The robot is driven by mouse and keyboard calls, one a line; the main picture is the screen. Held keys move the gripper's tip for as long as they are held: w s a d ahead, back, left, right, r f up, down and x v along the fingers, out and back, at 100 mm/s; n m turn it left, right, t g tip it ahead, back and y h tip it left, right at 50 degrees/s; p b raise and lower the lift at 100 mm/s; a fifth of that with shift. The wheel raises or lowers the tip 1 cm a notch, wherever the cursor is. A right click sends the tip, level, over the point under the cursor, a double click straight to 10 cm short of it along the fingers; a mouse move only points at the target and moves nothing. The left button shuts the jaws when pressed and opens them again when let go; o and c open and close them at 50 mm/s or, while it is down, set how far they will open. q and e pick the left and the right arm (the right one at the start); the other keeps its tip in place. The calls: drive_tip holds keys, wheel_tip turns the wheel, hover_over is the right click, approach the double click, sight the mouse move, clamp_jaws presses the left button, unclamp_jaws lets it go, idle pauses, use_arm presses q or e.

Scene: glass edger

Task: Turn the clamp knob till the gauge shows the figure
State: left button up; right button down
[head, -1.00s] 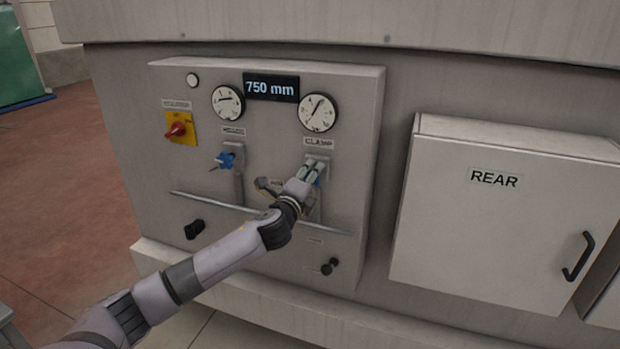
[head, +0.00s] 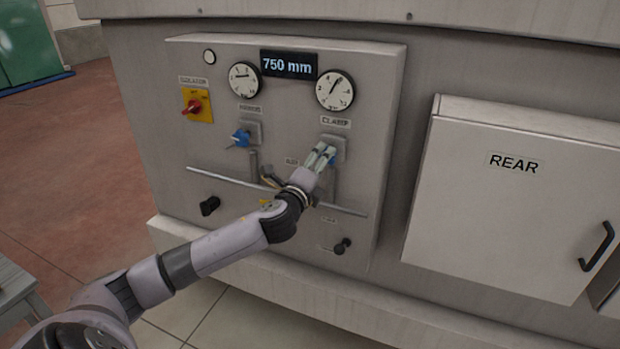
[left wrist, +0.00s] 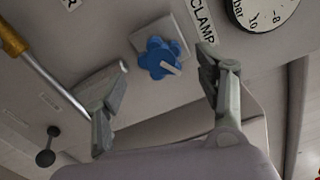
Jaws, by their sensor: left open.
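The blue clamp knob (left wrist: 158,58), lobed with a white pointer line, sits on a square plate beside the CLAMP label in the left wrist view. In the head view my fingers mostly cover the knob (head: 332,159). My left gripper (head: 321,152) is open, its fingers on either side of the knob in the wrist view (left wrist: 163,62); I cannot tell whether they touch it. The round clamp gauge (head: 335,90) is above the label, its needle pointing up and slightly right. It shows partly in the wrist view (left wrist: 262,8). My right gripper is not in view.
A display (head: 288,65) reads 750 mm. Left on the panel are another gauge (head: 244,80), a red-and-yellow isolator switch (head: 196,106) and another blue knob (head: 241,138). A horizontal rail (head: 225,180) runs below. A REAR cabinet (head: 500,210) stands at the right.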

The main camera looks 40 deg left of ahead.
use_arm(q)
drive_tip(key=v, duration=0.7)
drive_tip(key=shift+s, duration=0.25)
